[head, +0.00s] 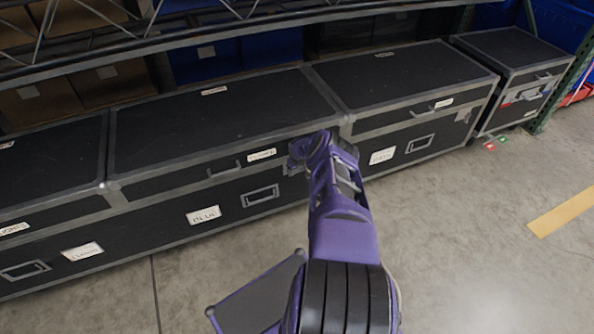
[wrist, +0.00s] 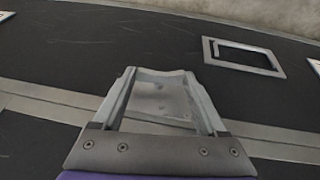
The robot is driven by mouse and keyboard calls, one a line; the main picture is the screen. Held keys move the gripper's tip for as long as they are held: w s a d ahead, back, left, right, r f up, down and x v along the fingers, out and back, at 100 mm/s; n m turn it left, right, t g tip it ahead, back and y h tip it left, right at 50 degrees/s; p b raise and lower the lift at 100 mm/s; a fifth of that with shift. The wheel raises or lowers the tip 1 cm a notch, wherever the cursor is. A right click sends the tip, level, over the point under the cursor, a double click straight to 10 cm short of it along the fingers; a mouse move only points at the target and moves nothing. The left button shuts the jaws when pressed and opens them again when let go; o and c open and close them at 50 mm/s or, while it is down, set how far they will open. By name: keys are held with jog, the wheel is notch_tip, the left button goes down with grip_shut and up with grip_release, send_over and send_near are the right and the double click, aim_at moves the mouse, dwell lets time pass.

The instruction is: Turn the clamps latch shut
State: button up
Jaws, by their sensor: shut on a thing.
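The latch (wrist: 160,100) is a grey metal plate with small rivets, at the seam on a black case's front. In the wrist view it lies between the two fingers of my gripper (wrist: 160,78), which is shut on it. In the head view my gripper (head: 298,157) is at the front of the middle black case (head: 210,120), near its right end, beside a white label (head: 263,155). The label's writing is too small to read surely. My arm and fingers hide most of the latch, so I cannot tell how far it is turned.
Another black case (head: 400,75) stands to the right and a smaller one (head: 510,50) beyond it. A recessed handle (wrist: 243,55) is on the case front. The concrete floor (head: 470,240) in front is clear.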

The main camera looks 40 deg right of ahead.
jog(key=shift+s+d+y, duration=0.1)
jog(key=shift+y, duration=0.4)
jog(key=o, duration=1.3)
jog(key=p+v, duration=0.7)
jog(key=v, duration=1)
jog(key=shift+s+d, duration=0.25)
jog(key=shift+s, duration=0.1)
jog(key=shift+r, duration=0.1)
